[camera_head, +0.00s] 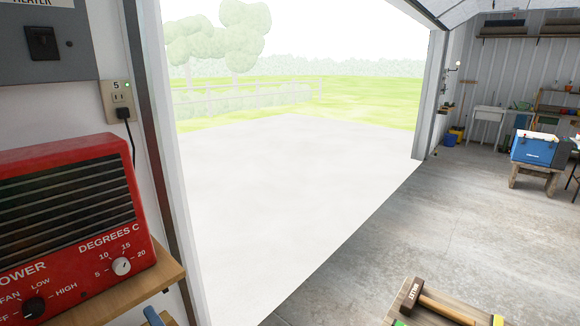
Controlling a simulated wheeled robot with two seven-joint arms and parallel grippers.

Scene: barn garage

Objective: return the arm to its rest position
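Neither of my arms nor my grippers can be made out in the head view. A red heater (70,220) stands on a wooden shelf (120,297) at the left. Its white thermostat knob (121,266) and black power knob (34,307) face me. A black plug (123,113) sits in the wall outlet (118,97) marked 5, and its cord runs down behind the heater.
A grey panel with a black switch (42,43) is above the heater. A mallet (436,303) lies on a wooden top at the bottom right. A blue cooler (533,148) stands on a wooden stool (534,176) farther back. The concrete floor (430,215) between is clear.

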